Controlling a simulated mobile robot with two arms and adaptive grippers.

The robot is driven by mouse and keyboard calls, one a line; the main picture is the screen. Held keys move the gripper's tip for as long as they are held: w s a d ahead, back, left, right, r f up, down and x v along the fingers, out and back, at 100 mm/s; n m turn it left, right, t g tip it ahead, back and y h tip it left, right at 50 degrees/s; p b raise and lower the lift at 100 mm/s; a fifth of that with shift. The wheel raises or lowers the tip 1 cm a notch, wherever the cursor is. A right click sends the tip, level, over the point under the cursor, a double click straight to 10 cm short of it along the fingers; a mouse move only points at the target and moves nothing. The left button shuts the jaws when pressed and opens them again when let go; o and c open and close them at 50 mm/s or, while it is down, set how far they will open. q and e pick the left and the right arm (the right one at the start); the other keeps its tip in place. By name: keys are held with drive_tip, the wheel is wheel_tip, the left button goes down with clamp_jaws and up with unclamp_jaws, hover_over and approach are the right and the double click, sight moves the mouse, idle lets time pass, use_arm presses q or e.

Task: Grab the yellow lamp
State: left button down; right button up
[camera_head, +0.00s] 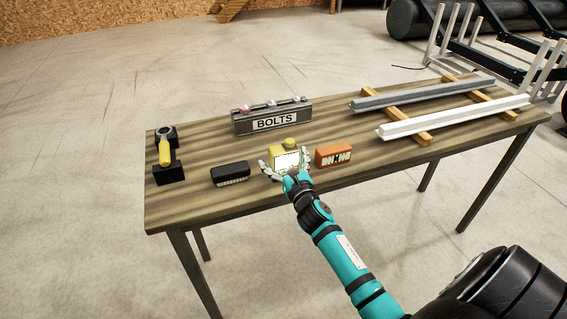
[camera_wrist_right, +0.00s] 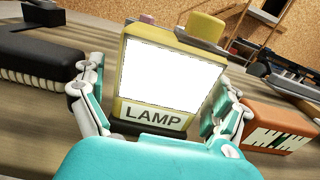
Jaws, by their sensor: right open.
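The yellow lamp (camera_head: 288,157) stands upright near the front of the wooden table, between a black box and an orange box. In the right wrist view the lamp (camera_wrist_right: 155,114) faces me, with a bright white panel, a "LAMP" label and a yellow knob on top. My right gripper (camera_head: 285,168) is open, with one finger on each side of the lamp. In the right wrist view the gripper (camera_wrist_right: 158,112) has its fingers close to the lamp's lower sides; whether they touch it I cannot tell. My left gripper is not in view.
A black box (camera_head: 230,174) stands left of the lamp and an orange box (camera_head: 333,155) right of it. A grey "BOLTS" box (camera_head: 272,118) is behind. A yellow-handled tool (camera_head: 165,150) rests on black holders at left. Long bars (camera_head: 455,117) lie on wooden strips at right.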

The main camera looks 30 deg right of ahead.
drive_tip(key=shift+c, duration=0.4)
drive_tip(key=c, duration=1.5)
drive_tip(key=shift+o, duration=0.2)
drive_tip(key=shift+r, duration=0.15)
